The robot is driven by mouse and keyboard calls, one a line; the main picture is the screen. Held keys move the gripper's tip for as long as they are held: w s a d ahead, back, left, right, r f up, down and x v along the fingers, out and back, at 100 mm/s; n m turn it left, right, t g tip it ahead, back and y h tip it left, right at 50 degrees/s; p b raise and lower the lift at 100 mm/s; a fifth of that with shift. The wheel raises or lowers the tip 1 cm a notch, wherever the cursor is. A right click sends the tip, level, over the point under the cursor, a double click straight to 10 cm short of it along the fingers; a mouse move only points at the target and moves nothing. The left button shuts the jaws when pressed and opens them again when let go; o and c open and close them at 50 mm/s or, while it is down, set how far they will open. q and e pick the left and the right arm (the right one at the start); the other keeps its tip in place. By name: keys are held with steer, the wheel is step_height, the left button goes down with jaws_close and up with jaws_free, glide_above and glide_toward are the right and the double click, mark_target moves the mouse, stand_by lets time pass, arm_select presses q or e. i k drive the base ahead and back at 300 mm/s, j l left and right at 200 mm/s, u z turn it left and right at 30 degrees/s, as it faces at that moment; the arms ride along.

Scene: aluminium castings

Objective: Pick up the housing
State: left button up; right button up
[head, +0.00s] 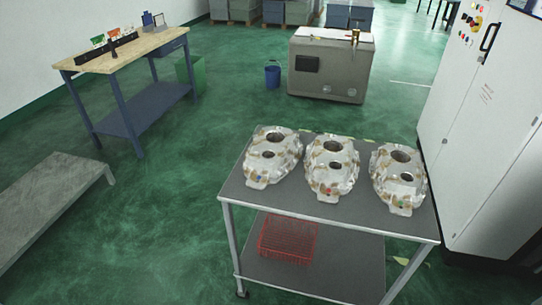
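Three cast aluminium housings stand side by side on the grey top of a cart (290,203). They are silvery with brownish patches and dark round openings. The left housing (285,154) is near the cart's left back corner. The middle housing (343,172) is close beside it. The right housing (412,185) is near the cart's right edge, by the white cabinet. I cannot tell which one the task means. Neither of my grippers is in view.
A red wire basket (288,238) sits on the cart's lower shelf. A tall white cabinet (480,130) stands close on the right. A workbench (125,52) and a low grey platform (45,205) are at left. A grey machine (328,70) and blue bucket (272,77) stand behind. Green floor left of the cart is clear.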

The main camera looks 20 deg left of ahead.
mark_target(273, 154)
steer(key=i+j+u, duration=0.15)
steer(key=j+u, duration=0.3)
steer(key=i+j+u, duration=0.25)
steer(key=u, duration=0.15)
steer(key=i+j+u, duration=0.25)
steer(key=j+u, duration=0.2)
steer(key=i+j+u, duration=0.5)
steer(key=i+u, duration=0.35)
steer(key=i+z, duration=0.4)
steer(key=i+j+z, duration=0.1)
steer(key=i+z, duration=0.3)
